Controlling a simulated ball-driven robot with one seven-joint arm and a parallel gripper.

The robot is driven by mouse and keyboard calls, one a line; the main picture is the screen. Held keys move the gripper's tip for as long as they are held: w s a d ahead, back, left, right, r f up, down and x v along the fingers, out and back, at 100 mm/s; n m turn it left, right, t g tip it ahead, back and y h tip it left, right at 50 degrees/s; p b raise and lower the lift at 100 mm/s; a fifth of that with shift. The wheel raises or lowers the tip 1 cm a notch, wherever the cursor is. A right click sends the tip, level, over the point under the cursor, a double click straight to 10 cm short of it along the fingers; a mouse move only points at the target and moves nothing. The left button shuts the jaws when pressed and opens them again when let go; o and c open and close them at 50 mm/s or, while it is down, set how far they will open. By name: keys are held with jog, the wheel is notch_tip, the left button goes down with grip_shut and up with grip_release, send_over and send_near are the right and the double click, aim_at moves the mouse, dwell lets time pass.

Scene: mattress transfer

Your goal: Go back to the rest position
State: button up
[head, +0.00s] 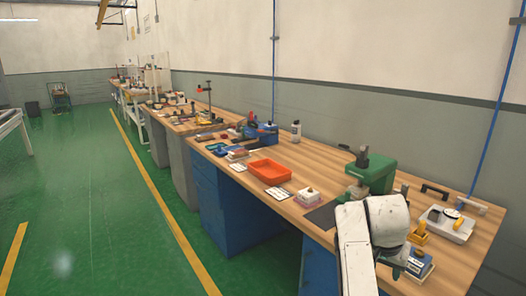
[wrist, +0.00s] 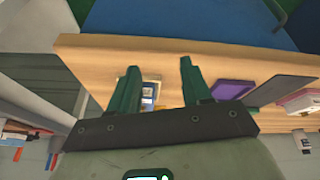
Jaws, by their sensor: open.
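My gripper (wrist: 159,66) shows in the wrist view with two green fingers spread apart on a dark mounting bar. The gap between them is empty. The wooden workbench (wrist: 85,60) lies beyond the fingers, and a small white and blue box (wrist: 148,92) on it shows between them. In the head view my white arm reaches over the near right part of the workbench (head: 345,170).
A green machine (head: 374,174) stands behind my arm. A grey tray (head: 458,232) and a yellow item (head: 420,238) are to the right. An orange tray (head: 270,170) and a dark mat (head: 320,216) are to the left. The green floor (head: 90,190) at left is mostly clear.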

jog(key=s+d+f+n+p, duration=0.2)
jog(key=s+f, duration=0.4)
jog(key=s, duration=0.5)
jog(key=s+d+f+n+p, duration=0.1)
jog(key=s+f+n, duration=0.1)
jog(key=s+f, duration=0.65)
jog(key=s+a+r+n+g+y+p, duration=0.1)
jog(key=s+a, duration=0.1)
jog(key=s, duration=1)
jog(key=s+a+r+n+y+p, duration=0.1)
jog(key=s+a+n+y+p, duration=0.1)
jog(key=s, duration=0.9)
jog(key=shift+s+a+r+g, duration=0.15)
jog(key=shift+s+a+g, duration=0.25)
jog(key=shift+a, duration=0.4)
